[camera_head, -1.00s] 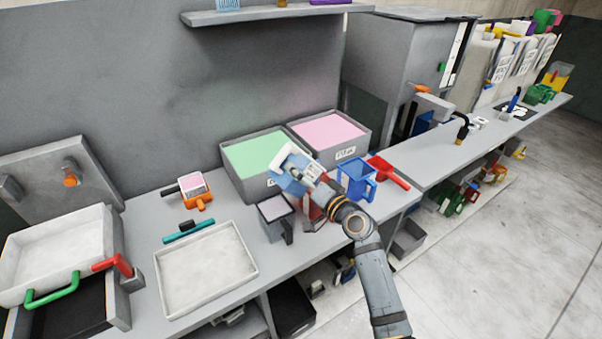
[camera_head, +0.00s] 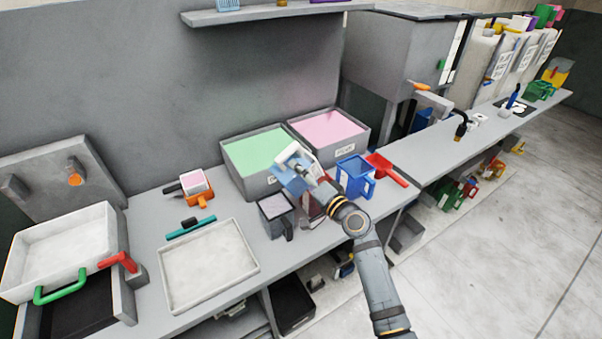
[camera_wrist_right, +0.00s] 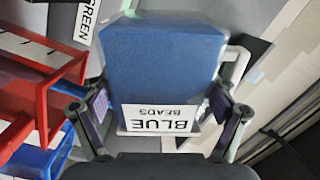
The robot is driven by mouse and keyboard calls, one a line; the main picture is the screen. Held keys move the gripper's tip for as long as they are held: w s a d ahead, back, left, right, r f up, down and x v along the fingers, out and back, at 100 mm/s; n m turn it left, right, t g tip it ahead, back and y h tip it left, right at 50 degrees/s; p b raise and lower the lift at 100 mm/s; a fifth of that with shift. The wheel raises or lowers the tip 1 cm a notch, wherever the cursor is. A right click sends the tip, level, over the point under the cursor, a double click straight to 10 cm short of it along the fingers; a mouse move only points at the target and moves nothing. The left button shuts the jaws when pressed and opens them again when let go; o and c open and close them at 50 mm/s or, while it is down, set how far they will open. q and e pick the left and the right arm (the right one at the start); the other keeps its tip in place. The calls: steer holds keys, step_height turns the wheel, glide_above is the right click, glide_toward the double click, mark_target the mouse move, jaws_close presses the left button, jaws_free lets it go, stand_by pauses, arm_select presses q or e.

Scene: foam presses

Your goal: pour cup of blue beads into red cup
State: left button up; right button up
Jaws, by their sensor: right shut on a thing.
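My right gripper (camera_wrist_right: 165,120) is shut on a blue cup (camera_wrist_right: 160,60) labelled BLUE BEADS, with a finger on each side. In the head view the blue cup (camera_head: 291,180) is held above the bench, tilted, near the grey cup and the green bin. Its mouth and any beads in it cannot be made out. In the head view the red cup (camera_head: 311,207) is mostly hidden behind my right gripper. My left gripper is not in view.
A grey cup (camera_head: 275,213) stands close on the left and a blue jug (camera_head: 355,177) on the right, beside a red scoop (camera_head: 387,170). Green (camera_head: 259,182) and pink (camera_head: 340,152) bins stand behind. A white tray (camera_head: 250,267) lies farther left.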

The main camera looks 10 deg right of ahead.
mark_target(314, 164)
steer(key=shift+w+d+f+m, duration=0.15)
steer(key=shift+f+m, duration=0.1)
steer(key=shift+m, duration=0.55)
steer(key=shift+d+f+m, duration=0.15)
steer(key=shift+f+m, duration=0.1)
steer(key=shift+m, duration=0.55)
steer(key=shift+a+r+n+b, duration=0.1)
steer(key=shift+n+b, duration=0.4)
steer(key=shift+n, duration=0.2)
steer(key=n+b, duration=0.2)
steer(key=n, duration=0.1)
steer(key=r+n+b, duration=0.1)
steer(key=n+b, duration=0.1)
steer(key=n, duration=0.1)
steer(key=shift+s+a+b, duration=0.2)
steer(key=shift+b, duration=0.2)
steer(key=n+b, duration=0.2)
steer(key=d+n+b, duration=0.1)
steer(key=n+b, duration=0.3)
steer(key=shift+w+d+b, duration=0.2)
steer(key=shift+w+b, duration=0.1)
steer(key=shift+w, duration=0.05)
steer(key=shift+w+d+r+n+b, duration=0.15)
steer(key=shift+d+r+n+b, duration=0.2)
steer(key=shift+n+b, duration=0.45)
steer(key=shift+d+r+n, duration=0.1)
steer(key=shift+r+n, duration=0.15)
steer(key=shift+n, duration=0.35)
steer(key=shift+r, duration=0.15)
